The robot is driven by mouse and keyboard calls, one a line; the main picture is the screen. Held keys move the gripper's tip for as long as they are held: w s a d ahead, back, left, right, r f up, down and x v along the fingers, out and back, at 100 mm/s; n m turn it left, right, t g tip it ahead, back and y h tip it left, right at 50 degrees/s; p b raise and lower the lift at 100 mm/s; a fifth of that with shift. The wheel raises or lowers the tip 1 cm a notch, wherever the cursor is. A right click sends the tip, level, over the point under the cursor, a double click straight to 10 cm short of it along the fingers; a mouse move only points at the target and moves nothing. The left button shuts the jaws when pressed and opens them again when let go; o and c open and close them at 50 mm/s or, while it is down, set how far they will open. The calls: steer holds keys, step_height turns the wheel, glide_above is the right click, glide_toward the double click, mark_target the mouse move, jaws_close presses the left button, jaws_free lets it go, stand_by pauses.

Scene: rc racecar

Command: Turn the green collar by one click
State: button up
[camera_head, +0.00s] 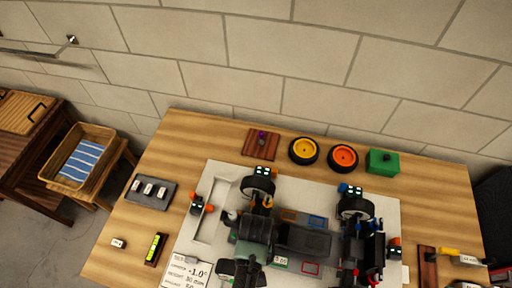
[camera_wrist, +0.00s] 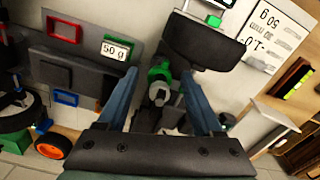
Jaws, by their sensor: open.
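The RC car (camera_head: 305,240) lies on a pale board on the wooden table, its wheels at the corners. In the wrist view a green collar (camera_wrist: 160,73) sits on a grey part of the car, near the middle of the picture. My gripper (camera_wrist: 159,76) is open, with one blue-grey finger to the left of the collar and one to the right. The fingers look apart from the collar; how near they are in depth I cannot tell.
A yellow-rimmed wheel (camera_head: 303,151), an orange-rimmed wheel (camera_head: 343,158) and a green block (camera_head: 382,162) stand along the table's back. A dark tray (camera_head: 151,193) and a level (camera_head: 155,249) lie at left. A printed sheet (camera_head: 192,271) lies in front. A dark wide part (camera_wrist: 204,43) is beyond the collar.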

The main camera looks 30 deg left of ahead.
jaws_close()
steer(key=shift+r+m+p, duration=0.2)
steer(key=shift+m+p, duration=0.55)
steer(key=shift+m, duration=0.45)
steer(key=shift+a+f+m+p, duration=0.15)
steer(key=shift+m+p, duration=0.2)
steer(key=shift+m, duration=0.85)
jaws_free()
step_height(320, 180, up, 13)
steer(key=shift+b, duration=0.35)
